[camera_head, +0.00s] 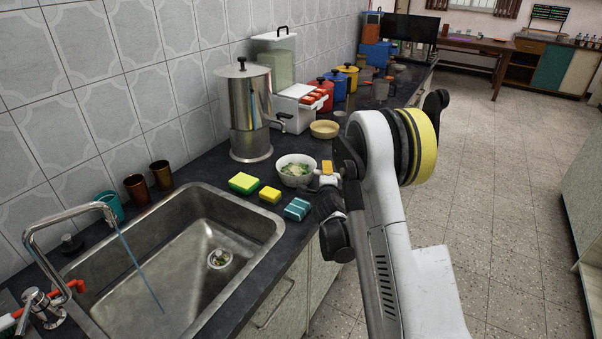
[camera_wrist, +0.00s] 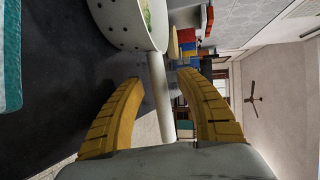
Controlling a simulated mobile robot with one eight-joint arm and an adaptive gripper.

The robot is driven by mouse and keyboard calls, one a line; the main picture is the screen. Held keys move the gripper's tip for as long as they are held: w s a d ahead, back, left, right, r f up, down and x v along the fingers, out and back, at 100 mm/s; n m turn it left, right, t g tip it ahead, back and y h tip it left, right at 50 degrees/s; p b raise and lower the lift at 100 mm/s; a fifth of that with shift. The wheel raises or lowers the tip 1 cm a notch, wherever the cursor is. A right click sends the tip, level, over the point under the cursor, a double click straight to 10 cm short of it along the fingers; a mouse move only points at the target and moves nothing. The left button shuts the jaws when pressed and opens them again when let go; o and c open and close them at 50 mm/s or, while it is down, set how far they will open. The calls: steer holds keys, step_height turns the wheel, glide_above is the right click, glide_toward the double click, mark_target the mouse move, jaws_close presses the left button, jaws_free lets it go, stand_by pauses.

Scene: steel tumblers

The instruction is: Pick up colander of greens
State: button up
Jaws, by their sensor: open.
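The colander of greens (camera_head: 297,176) is a white bowl with green and pale leaves, standing on the dark counter to the right of the sink. In the wrist view its perforated white wall (camera_wrist: 118,32) fills the upper left, with a little of the greens at its edge. A pale straight handle (camera_wrist: 160,98) runs from it towards my gripper. My gripper (camera_wrist: 160,80) is open, with a yellow finger on each side of the handle and visible gaps between. In the head view my gripper (camera_head: 327,174) is just right of the colander, partly hidden by my arm.
A green-yellow sponge (camera_head: 243,183), a small yellow sponge (camera_head: 270,194) and a teal sponge (camera_head: 297,209) lie near the colander. A tall steel urn (camera_head: 247,110) and a tan bowl (camera_head: 324,129) stand behind. The sink (camera_head: 262,236) is at left; open floor is at right.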

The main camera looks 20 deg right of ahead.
steer(key=shift+s+a, duration=0.1)
jaws_close()
